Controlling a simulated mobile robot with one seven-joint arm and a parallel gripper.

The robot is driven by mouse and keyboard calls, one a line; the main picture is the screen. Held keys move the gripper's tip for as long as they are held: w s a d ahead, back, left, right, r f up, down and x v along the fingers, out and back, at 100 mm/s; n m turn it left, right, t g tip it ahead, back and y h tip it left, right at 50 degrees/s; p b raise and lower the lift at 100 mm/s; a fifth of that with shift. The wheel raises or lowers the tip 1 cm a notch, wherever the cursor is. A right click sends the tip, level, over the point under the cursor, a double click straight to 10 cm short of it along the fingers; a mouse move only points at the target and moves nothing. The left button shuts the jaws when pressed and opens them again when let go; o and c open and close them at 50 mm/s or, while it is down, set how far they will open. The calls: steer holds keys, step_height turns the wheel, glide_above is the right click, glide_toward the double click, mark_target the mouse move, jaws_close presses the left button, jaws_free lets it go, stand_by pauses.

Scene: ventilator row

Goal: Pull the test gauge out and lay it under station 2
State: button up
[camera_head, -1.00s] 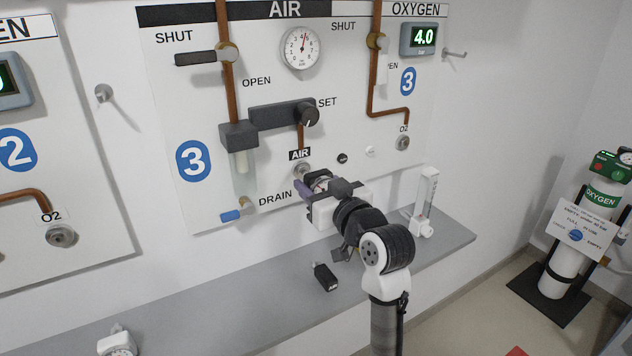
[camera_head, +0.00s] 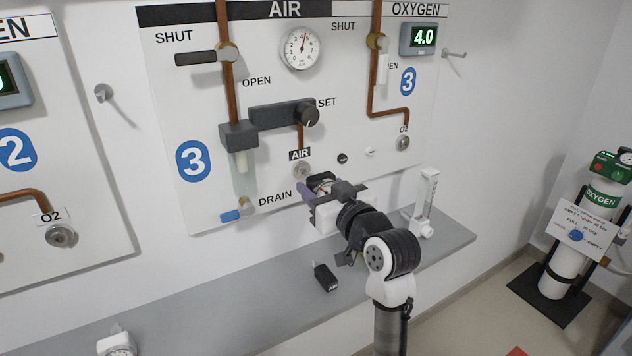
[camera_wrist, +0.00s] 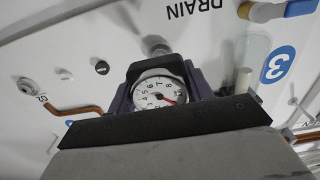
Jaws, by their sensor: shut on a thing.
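The test gauge is a round white dial in a dark housing. It shows in the wrist view (camera_wrist: 158,95) and partly in the head view (camera_head: 321,185). My gripper (camera_head: 323,193) is shut on it, with purple-grey fingers at its sides. The AIR socket (camera_head: 302,170) of station 3 shows bare, with the gauge just in front and below it, seemingly apart from it. Part of the gauge is hidden by the gripper. Station 2's panel (camera_head: 75,120) is at the left, with the grey shelf (camera_head: 190,318) running below the panels.
A black plug-like piece (camera_head: 325,277) lies on the shelf below my gripper. A clear flowmeter (camera_head: 425,202) stands to the right. A white device with a dial (camera_head: 117,343) sits at lower left. The shelf between the dial device and black piece is clear.

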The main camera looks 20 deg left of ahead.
steer(key=shift+s+d, duration=0.1)
steer(key=v, duration=0.6)
steer(key=shift+s+d+b, duration=0.2)
steer(key=shift+d+b, duration=0.1)
stand_by(0.9)
steer(key=shift+d, duration=0.1)
stand_by(0.3)
